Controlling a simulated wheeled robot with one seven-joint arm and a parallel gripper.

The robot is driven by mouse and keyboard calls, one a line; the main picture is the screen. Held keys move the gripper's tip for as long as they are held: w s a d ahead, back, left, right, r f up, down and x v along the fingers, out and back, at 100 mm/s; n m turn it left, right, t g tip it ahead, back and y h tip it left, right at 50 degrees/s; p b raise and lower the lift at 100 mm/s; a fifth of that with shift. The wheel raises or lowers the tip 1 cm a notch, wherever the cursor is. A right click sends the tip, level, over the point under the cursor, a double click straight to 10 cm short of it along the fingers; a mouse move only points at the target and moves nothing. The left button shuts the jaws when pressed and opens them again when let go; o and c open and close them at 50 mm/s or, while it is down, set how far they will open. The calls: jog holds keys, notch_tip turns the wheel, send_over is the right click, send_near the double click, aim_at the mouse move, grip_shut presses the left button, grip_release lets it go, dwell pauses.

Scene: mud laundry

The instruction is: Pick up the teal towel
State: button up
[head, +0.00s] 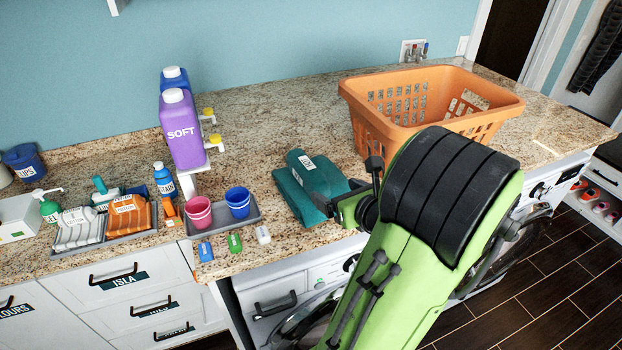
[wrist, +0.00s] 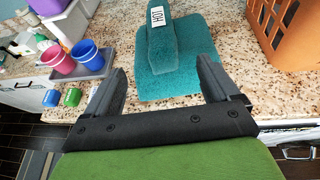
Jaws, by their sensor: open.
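The teal towel (head: 296,196) lies on the granite counter in the head view, left of the orange basket. A rolled teal piece with a white label (head: 314,174) rests on its flat part. In the wrist view the flat towel (wrist: 169,88) lies just beyond the fingertips, with the roll (wrist: 161,50) on top. My gripper (wrist: 160,80) is open and empty, its two dark fingers spread to either side of the towel's near edge. In the head view my gripper (head: 345,203) is at the towel's right side, and my arm partly hides it. I cannot tell whether the fingers touch the towel.
An orange basket (head: 400,110) stands right of the towel. A grey tray (head: 223,221) with a pink cup (head: 198,212) and a blue cup (head: 238,202) is to its left. A purple SOFT jug (head: 183,133) stands behind. The counter between jug and basket is clear.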

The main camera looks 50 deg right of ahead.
aim_at(315, 178)
jog(key=x, duration=0.6)
jog(key=shift+s+d+r+p, duration=0.1)
jog(key=shift+r+p, duration=0.05)
jog(key=shift+p, duration=0.25)
jog(key=p+x, duration=0.1)
jog(key=x, duration=0.5)
jog(key=shift+d, duration=0.1)
jog(key=shift+c, duration=1.9)
grip_shut()
